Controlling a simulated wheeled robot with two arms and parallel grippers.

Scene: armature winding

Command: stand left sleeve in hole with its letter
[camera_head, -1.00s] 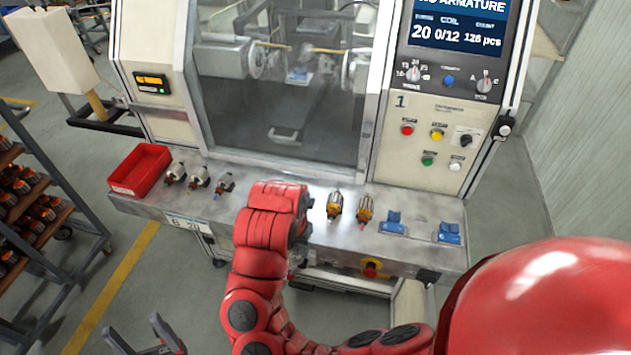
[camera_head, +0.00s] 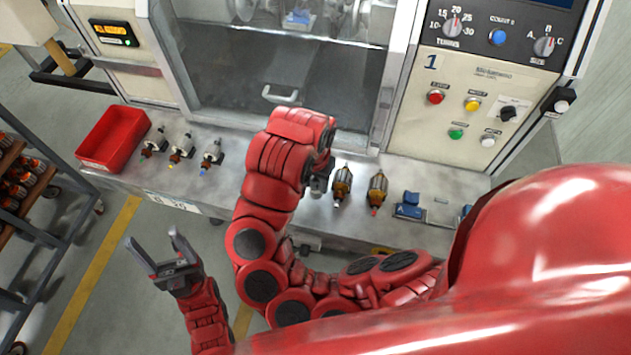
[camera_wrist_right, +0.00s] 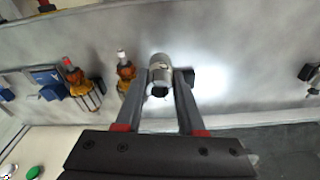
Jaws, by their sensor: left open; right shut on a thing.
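A blue piece marked with a letter like A (camera_head: 410,207) lies on the bench's right part; a second blue piece (camera_head: 466,210) is mostly hidden by my red body. Blue pieces also show at the left of the right wrist view (camera_wrist_right: 47,84). My right gripper (camera_head: 318,182) is over the bench, mostly hidden by its arm in the head view. In the right wrist view it is shut on a grey cylinder (camera_wrist_right: 160,72) with a dark end. I cannot tell whether this is a sleeve. My left gripper (camera_head: 152,250) is open and empty, in front of the bench's left part.
The winding machine's panel (camera_head: 470,95) rises behind the bench. A rack (camera_head: 22,190) stands at far left.

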